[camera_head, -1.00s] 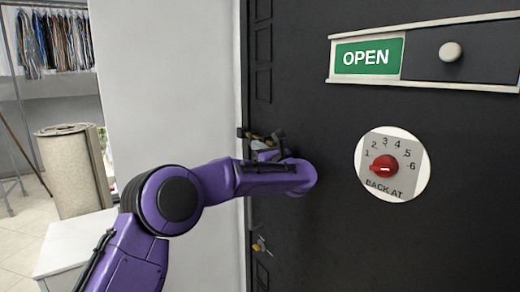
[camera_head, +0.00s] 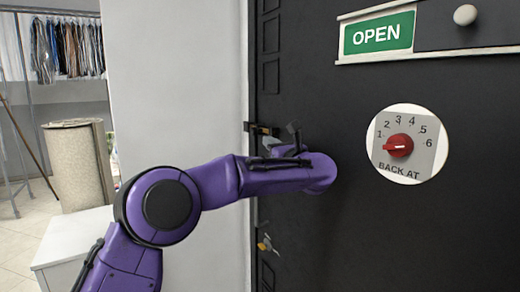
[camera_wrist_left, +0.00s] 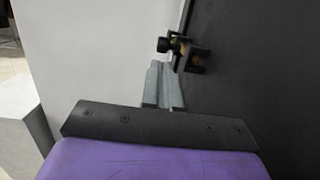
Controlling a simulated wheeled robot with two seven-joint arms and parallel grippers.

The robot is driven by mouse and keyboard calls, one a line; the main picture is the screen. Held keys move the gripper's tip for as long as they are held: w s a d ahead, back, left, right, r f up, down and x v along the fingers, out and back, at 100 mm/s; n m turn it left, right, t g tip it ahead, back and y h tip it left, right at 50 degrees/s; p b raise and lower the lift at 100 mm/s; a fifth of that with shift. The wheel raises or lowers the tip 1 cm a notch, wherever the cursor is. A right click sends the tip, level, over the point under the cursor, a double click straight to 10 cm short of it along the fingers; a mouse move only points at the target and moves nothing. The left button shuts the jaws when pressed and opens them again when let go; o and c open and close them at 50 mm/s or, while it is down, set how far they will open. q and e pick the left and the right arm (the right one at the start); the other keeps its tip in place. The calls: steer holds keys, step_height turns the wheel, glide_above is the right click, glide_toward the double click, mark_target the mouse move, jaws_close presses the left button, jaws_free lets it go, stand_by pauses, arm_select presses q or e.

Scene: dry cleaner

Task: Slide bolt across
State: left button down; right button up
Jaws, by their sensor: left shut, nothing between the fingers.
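The bolt (camera_head: 262,129) is a small dark fitting with brass-coloured parts at the left edge of the black door. The left wrist view shows it closer, as a dark bracket (camera_wrist_left: 194,59) with some brass and a dark piece (camera_wrist_left: 166,45) to its left by the door gap. My left gripper (camera_wrist_left: 161,70) is shut and empty, its grey fingertips just below the bolt in that view. I cannot tell whether they touch it. In the head view my purple left arm hides most of that gripper. My right gripper is not in view.
The black door (camera_head: 330,240) carries an OPEN sign (camera_head: 378,33) and a red-knobbed dial (camera_head: 411,144). A small brass-coloured lock part (camera_head: 265,243) sits below my arm. A white wall (camera_head: 180,80) adjoins on the left, with a white box (camera_head: 72,242) and beige roll (camera_head: 78,165) beyond.

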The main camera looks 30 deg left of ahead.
arm_select(q)
steer(key=b+v, duration=0.1)
steer(key=v, duration=0.6)
steer(key=shift+w+b, duration=0.15)
steer(key=shift+b, duration=0.25)
